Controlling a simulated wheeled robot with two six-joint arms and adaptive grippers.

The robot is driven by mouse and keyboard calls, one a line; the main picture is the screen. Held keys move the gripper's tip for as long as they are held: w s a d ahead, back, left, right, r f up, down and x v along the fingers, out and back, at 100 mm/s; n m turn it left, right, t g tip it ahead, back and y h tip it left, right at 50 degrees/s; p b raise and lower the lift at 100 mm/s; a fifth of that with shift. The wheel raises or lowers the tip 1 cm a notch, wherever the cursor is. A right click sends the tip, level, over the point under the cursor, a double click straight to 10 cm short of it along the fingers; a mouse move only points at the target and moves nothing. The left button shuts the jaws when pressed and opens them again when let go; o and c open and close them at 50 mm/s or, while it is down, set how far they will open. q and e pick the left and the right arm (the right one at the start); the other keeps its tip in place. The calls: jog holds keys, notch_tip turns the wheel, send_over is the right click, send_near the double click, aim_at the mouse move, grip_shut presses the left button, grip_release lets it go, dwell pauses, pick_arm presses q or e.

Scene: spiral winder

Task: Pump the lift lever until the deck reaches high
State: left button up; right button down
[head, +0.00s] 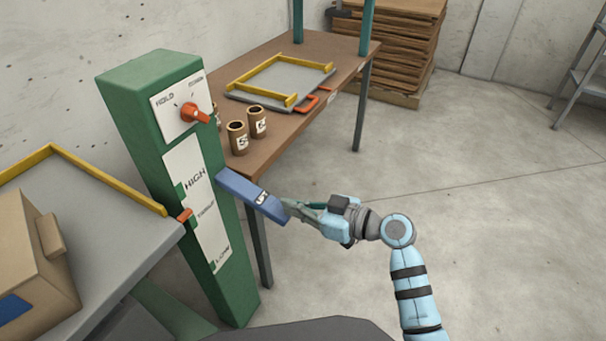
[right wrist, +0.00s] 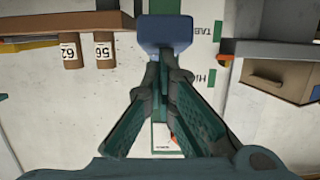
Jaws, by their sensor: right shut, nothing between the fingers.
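A green column (head: 150,100) carries a scale marked HIGH at its top, a middle mark and LOW at its bottom. An orange pointer (head: 184,215) sits near the middle mark. The grey deck (head: 110,215) with a yellow rim is left of the column. The blue lift lever (head: 252,195) sticks out from the column and slopes down to the right. My right gripper (head: 287,210) is shut and empty at the lever's outer end. In the right wrist view its fingertips (right wrist: 164,72) are close to the lever end (right wrist: 165,35); contact is unclear. My left gripper is out of view.
An orange knob (head: 193,113) on the column top points right, away from HOLD. A cardboard box (head: 30,260) sits on the deck. A brown table (head: 310,50) behind holds numbered cans (head: 238,138) and a yellow-edged tray (head: 280,80).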

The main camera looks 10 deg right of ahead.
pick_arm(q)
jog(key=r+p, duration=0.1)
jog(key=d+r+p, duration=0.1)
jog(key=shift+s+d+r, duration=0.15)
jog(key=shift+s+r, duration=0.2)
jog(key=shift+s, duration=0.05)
pick_arm(e)
jog(key=r+v, duration=0.1)
jog(key=v, duration=1)
jog(key=shift+d, duration=0.1)
dwell(0.5)
